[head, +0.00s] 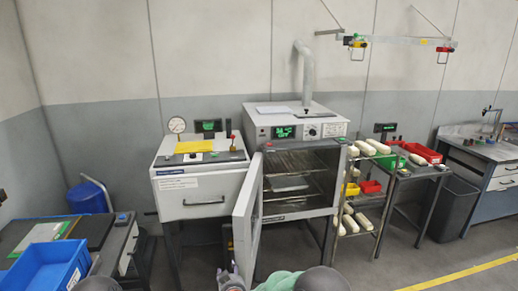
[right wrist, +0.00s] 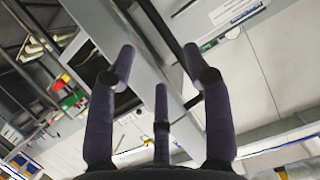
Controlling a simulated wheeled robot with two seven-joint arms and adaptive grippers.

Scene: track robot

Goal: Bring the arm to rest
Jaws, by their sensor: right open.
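My right gripper (head: 231,278) shows at the bottom edge of the head view, in front of the oven's open door. In the right wrist view, its three dark fingers (right wrist: 160,75) are spread open with nothing between them. Most of my right arm is below the picture. My left gripper is not in view.
The oven (head: 297,118) stands open; its door (head: 248,222) swings out toward me. A grey flat item (head: 290,183) lies on a rack inside. A white cabinet (head: 202,192) is left of it, a blue crate (head: 48,268) nearer left, and a cart (head: 398,173) with bins right.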

